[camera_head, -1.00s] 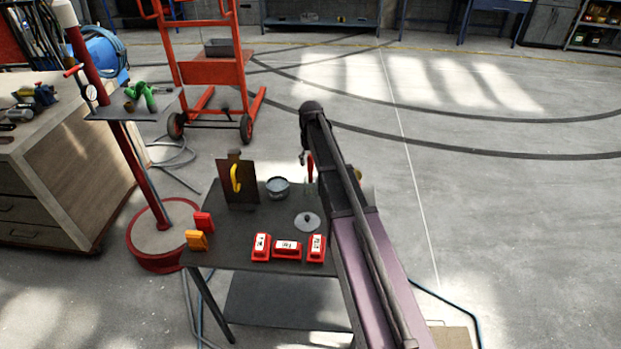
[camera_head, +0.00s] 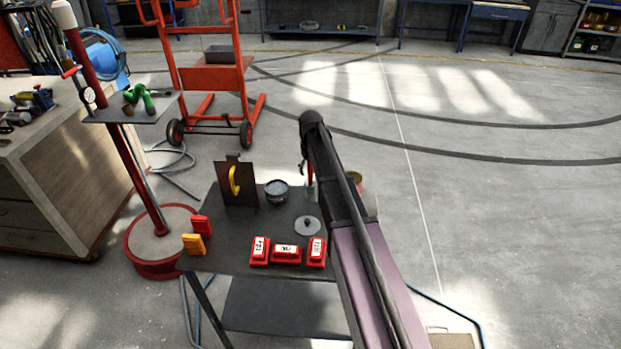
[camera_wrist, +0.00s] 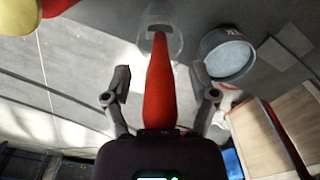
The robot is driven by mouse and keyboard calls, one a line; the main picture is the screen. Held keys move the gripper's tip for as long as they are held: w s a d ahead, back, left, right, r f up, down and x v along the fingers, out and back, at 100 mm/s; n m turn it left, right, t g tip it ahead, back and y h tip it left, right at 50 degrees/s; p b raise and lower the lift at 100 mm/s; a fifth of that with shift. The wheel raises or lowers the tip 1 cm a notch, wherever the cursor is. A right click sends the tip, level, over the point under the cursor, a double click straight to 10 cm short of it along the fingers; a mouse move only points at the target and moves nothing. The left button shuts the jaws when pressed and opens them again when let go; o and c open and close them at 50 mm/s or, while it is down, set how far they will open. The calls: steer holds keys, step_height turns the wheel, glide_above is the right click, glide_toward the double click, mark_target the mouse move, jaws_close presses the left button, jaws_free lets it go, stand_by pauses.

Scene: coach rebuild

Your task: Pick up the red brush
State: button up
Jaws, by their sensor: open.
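The red brush (camera_wrist: 158,85) stands out as a long red shape between the two fingers of my gripper (camera_wrist: 161,88) in the wrist view. Its far end meets a clear glass container (camera_wrist: 174,30). Both fingers are spread, with a gap to the brush on each side. In the head view a small part of the red brush (camera_head: 304,172) shows beside my arm, over the dark table (camera_head: 235,252). The fingers are hidden by my arm there.
A grey tin (camera_wrist: 230,58) stands close to the right finger in the wrist view. On the table are an upright dark plate with a yellow hook (camera_head: 235,180), a round grey lid (camera_head: 307,226), red labelled boxes (camera_head: 286,254) and an orange block (camera_head: 194,244).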

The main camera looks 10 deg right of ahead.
steer(key=shift+c, duration=0.2)
jaws_close()
steer(key=shift+r, duration=0.2)
step_height(320, 180, up, 10)
steer(key=p, duration=1)
steer(key=shift+f, duration=0.15)
stand_by(0.5)
